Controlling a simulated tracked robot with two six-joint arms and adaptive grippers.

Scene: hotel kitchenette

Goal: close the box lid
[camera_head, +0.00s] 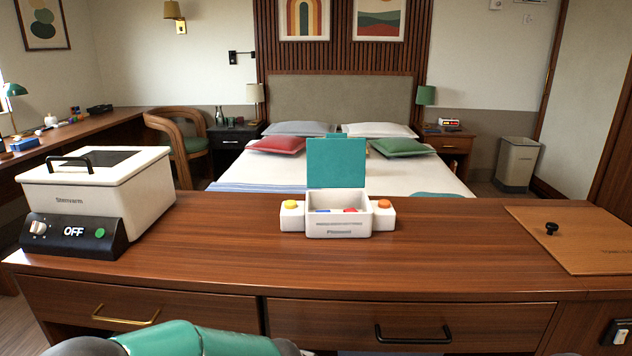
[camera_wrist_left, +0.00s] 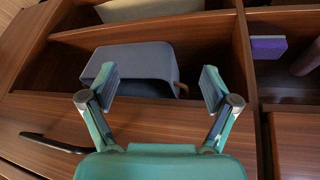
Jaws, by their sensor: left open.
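The box (camera_head: 338,226) is a small white box on the wooden counter, near its middle. Its teal lid (camera_head: 336,163) stands upright at the back, so the box is open. Small red and blue items show inside. A yellow button and an orange button sit on white blocks at its two sides. My left gripper (camera_wrist_left: 158,84) shows in the left wrist view with its two fingers spread apart and nothing visible between them. It is in front of an open wooden compartment holding a grey-blue bin (camera_wrist_left: 140,62). The box is not in that view. My right gripper is not in view.
A white appliance (camera_head: 95,190) with a control panel reading OFF (camera_head: 72,233) stands on the counter's left. A wooden board (camera_head: 575,238) with a black knob (camera_head: 551,228) lies at the right. Drawers with handles are below. The counter around the box is clear.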

